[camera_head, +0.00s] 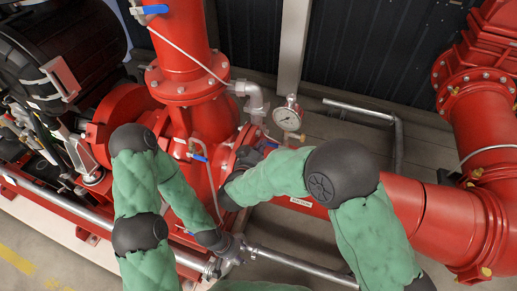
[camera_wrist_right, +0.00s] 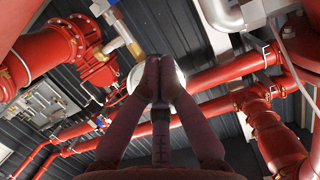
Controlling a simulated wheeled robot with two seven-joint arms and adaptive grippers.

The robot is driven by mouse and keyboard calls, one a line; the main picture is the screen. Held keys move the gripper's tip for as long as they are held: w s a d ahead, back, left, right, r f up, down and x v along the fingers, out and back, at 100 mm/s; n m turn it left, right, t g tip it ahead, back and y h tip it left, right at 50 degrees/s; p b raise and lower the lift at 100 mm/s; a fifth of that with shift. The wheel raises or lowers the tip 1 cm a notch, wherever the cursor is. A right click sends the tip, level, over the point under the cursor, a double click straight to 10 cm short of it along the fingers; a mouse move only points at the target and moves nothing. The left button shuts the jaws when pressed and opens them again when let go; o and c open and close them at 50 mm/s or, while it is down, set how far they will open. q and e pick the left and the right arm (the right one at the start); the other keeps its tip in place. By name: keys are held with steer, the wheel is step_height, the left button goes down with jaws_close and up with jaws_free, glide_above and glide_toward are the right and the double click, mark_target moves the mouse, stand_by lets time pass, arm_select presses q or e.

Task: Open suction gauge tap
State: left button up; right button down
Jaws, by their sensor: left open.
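A round white pressure gauge (camera_head: 287,118) stands by the red pump, right of the flanged pipe. My right gripper (camera_head: 246,156) is left of and below the gauge, mostly hidden behind my right arm. In the right wrist view its two fingers (camera_wrist_right: 160,78) are together, with nothing visible between them, in front of a pale round disc (camera_wrist_right: 181,74). My left gripper (camera_head: 234,248) is open beside the pump, near the metal pipe at the bottom.
A blue-handled lever valve (camera_head: 198,153) sits on the pump left of my right gripper. Another blue lever (camera_head: 155,9) is at the top left. A large red pipe (camera_head: 490,130) stands at the right.

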steer(key=b, duration=0.1)
glide_above(275, 145)
steer(key=s+a, duration=0.2)
steer(key=a, duration=0.1)
steer(key=f, duration=0.4)
steer(key=f+b, duration=0.1)
steer(key=shift+w+d+f, duration=0.1)
steer(key=shift+w+f, duration=0.25)
steer(key=shift+w, duration=0.05)
steer(key=shift+f+n, duration=0.15)
steer(key=shift+n, duration=0.15)
steer(key=shift+a+f+n+h+p, duration=0.3)
steer(key=shift+n+p, duration=0.3)
steer(key=shift+p, duration=0.25)
